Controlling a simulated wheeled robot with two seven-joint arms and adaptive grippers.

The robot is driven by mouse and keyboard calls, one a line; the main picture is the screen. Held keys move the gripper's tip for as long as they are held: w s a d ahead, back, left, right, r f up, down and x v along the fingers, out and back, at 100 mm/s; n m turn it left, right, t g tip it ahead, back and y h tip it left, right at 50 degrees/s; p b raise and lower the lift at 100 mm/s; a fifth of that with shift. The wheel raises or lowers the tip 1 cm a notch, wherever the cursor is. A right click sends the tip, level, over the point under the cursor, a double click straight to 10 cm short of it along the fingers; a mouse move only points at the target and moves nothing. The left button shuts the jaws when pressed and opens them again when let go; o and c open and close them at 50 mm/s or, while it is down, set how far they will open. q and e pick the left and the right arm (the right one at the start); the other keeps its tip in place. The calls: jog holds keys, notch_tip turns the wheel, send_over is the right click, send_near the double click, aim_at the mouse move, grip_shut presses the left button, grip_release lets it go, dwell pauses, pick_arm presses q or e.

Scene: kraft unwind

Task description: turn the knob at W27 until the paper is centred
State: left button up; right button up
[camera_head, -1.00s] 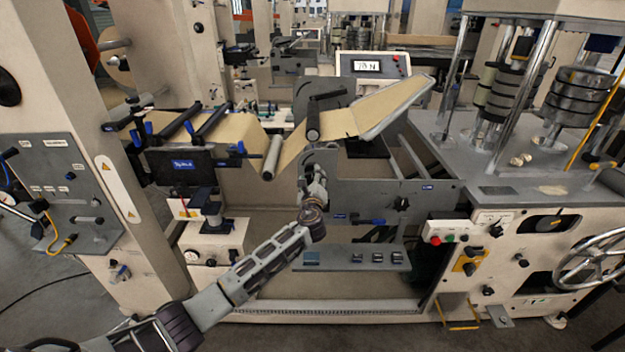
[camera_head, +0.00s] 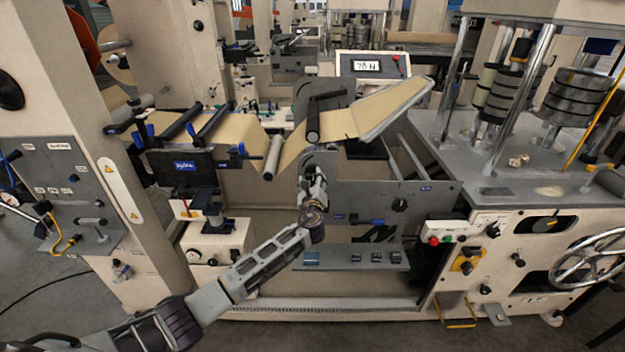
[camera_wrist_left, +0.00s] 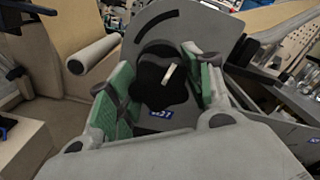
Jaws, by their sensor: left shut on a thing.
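A black lobed knob (camera_wrist_left: 158,82) with a pale pointer mark sits on a grey plate (camera_wrist_left: 210,40) in the left wrist view. A blue label (camera_wrist_left: 161,114) is just below it; its text is too small to read surely. My left gripper (camera_wrist_left: 160,85) is shut on the knob, with green-padded fingers on both sides of it. In the head view my left gripper (camera_head: 313,175) reaches up to the grey side plate, and the knob is hidden behind it. The brown paper web (camera_head: 240,130) runs over rollers above. My right gripper is not in view.
A display (camera_head: 367,66) sits behind. A shelf with small blocks (camera_head: 353,257) lies below right. A handwheel (camera_head: 590,257) is at far right.

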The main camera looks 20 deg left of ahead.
pick_arm(q)
jog(key=shift+m+p, duration=0.6)
jog(key=shift+p, duration=0.1)
jog(key=shift+m+p, duration=1)
jog(key=shift+p, duration=0.15)
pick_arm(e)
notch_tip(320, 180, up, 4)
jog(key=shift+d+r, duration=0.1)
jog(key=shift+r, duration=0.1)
pick_arm(q)
jog(key=shift+m, duration=0.3)
jog(key=shift+f, duration=0.1)
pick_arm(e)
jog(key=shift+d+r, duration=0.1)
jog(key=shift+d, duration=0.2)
